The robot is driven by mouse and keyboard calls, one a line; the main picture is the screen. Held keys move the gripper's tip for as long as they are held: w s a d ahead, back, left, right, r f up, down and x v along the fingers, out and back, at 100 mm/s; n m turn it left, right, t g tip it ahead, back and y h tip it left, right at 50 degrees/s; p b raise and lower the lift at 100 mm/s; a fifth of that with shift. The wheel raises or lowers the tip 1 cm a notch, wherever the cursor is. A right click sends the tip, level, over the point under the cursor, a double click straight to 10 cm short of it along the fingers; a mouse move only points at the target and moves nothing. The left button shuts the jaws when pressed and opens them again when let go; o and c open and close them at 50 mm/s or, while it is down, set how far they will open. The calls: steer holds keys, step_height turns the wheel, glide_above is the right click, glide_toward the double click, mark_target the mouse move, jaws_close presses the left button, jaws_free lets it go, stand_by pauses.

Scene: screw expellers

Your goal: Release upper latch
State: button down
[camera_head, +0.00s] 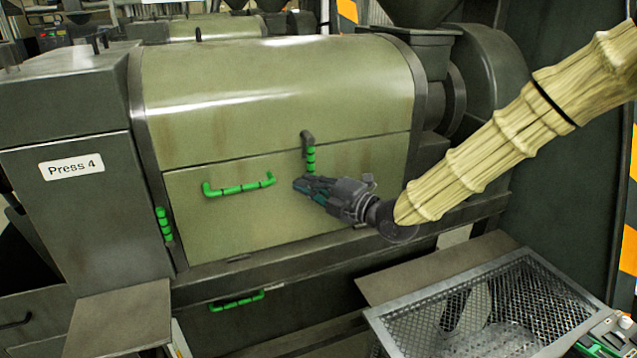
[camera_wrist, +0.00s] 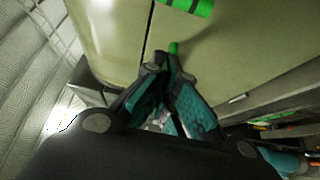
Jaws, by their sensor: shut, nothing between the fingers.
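The upper latch (camera_head: 309,152) is a short upright lever with a green grip and a dark pivot. It sits on the seam between the press's curved upper cover (camera_head: 270,90) and its lower door panel (camera_head: 230,225). My gripper (camera_head: 300,185) is shut and empty, just below the latch's lower end and close to the panel. In the wrist view the shut fingers (camera_wrist: 165,70) point at the panel beside the seam. A green grip end (camera_wrist: 173,47) shows just beyond the fingertips. I cannot tell whether they touch.
A green horizontal handle (camera_head: 238,188) is on the door panel, left of my gripper. Another green grip (camera_head: 164,224) is at the panel's left edge, and a green handle (camera_head: 237,300) lies below. A mesh basket (camera_head: 485,305) stands at the lower right.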

mark_target(308, 156)
steer(key=w+p, duration=0.4)
steer(key=w, duration=0.1)
steer(key=shift+w+a+p, duration=0.2)
steer(key=shift+a+p, duration=0.05)
steer(key=shift+p, duration=0.05)
steer(key=shift+d, duration=0.15)
steer(key=shift+w+f, duration=0.1)
steer(key=shift+f, duration=0.05)
stand_by(0.3)
